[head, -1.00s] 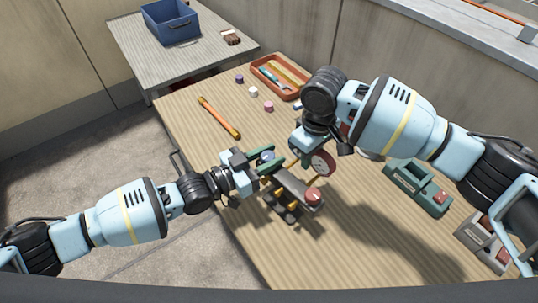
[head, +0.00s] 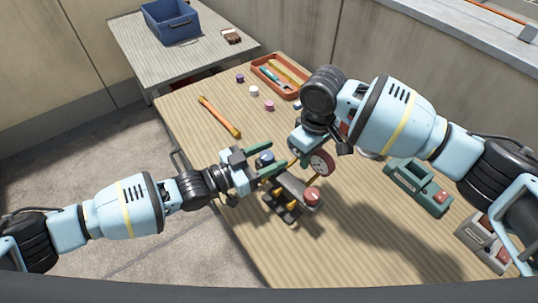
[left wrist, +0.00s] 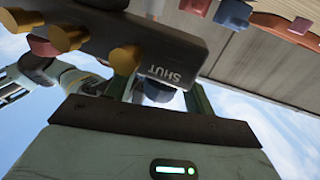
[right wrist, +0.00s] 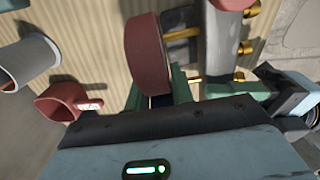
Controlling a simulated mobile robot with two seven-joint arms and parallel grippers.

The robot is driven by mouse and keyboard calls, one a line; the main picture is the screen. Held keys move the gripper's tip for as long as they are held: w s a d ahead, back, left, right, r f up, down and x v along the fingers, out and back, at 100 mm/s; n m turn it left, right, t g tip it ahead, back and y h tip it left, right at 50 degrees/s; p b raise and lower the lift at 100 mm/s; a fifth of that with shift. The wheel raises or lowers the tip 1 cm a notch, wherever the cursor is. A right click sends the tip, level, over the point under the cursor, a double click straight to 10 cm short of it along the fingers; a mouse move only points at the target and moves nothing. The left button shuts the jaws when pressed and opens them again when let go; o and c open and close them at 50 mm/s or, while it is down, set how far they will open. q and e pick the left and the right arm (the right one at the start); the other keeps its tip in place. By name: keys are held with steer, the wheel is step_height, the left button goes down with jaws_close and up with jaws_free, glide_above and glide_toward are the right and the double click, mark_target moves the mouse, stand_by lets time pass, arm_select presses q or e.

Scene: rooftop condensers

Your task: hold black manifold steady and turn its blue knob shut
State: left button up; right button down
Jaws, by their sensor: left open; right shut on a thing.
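The black manifold (head: 290,190) is above the wooden table, with brass fittings, a red knob (head: 312,195) and a round red-rimmed gauge (head: 322,163). It also shows in the left wrist view (left wrist: 195,45), with the word SHUT on it. The blue knob (head: 265,157) is at its left end. My left gripper (head: 268,159) is open, its fingers on either side of the blue knob, which shows partly between them in the left wrist view (left wrist: 160,95). My right gripper (right wrist: 157,92) is shut on the gauge, whose red rim (right wrist: 146,50) stands between its fingers.
An orange stick (head: 219,117), several small caps and an orange tray (head: 262,82) lie farther back on the table. A green device (head: 418,187) and a grey device (head: 482,242) stand at the right. A blue bin (head: 170,22) is on the back table.

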arm_select(q)
steer(key=v, duration=1.2)
arm_select(e)
steer(key=shift+d, duration=0.15)
steer(key=c, duration=0.7)
jaws_free()
step_height(320, 180, up, 5)
steer(key=p, duration=0.3)
steer(key=shift+r+p, duration=0.95)
steer(key=shift+r, duration=1.15)
arm_select(q)
step_height(320, 180, up, 13)
steer(key=w+m+h, duration=0.1)
steer(key=shift+w+r+m, duration=0.15)
steer(key=shift+w+m, duration=0.1)
steer(key=shift+m, duration=0.15)
arm_select(e)
steer(key=shift+f, duration=0.1)
